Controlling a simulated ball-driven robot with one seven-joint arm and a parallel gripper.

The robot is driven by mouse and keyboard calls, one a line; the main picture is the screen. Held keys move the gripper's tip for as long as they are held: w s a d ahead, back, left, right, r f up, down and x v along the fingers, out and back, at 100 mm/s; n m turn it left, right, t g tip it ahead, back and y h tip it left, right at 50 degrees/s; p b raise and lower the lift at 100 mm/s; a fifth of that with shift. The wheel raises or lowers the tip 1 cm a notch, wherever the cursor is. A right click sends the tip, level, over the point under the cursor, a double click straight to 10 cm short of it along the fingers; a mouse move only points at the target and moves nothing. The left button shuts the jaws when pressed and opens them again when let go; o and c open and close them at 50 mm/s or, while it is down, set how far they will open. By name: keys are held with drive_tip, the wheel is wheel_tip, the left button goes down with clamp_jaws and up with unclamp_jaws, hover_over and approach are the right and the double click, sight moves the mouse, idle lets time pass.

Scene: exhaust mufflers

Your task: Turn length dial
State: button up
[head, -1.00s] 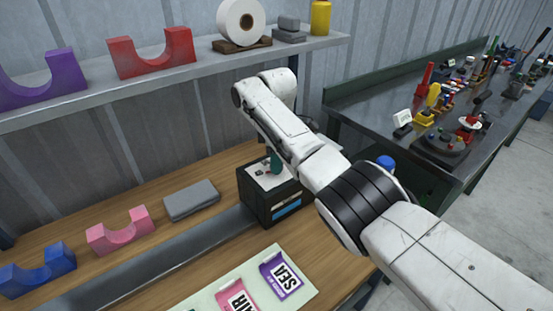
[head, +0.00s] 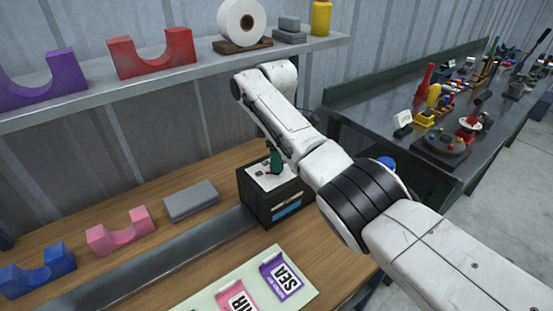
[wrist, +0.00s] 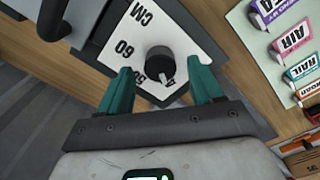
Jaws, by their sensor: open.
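The length dial (wrist: 160,63) is a round black knob on a white panel (wrist: 120,40) marked CM, 60 and a partly covered 50. A small light pointer shows at its lower edge. The panel tops a dark box (head: 262,207) with a blue-lit front, on the wooden bench in the head view. My gripper (wrist: 163,73) is open, its teal fingers apart on either side of the knob's lower part in the wrist view. Contact with the knob cannot be told. In the head view the teal gripper (head: 275,160) is over the panel, and the knob is hard to make out.
A grey block (head: 190,201), a pink cradle (head: 121,233) and a blue cradle (head: 38,270) stand on the bench left of the box. A label sheet (head: 247,285) lies in front. A shelf (head: 200,73) runs above, behind my arm.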

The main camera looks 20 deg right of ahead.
wheel_tip(320, 180, up, 9)
drive_tip(key=shift+b, duration=0.35)
drive_tip(key=shift+r, duration=0.1)
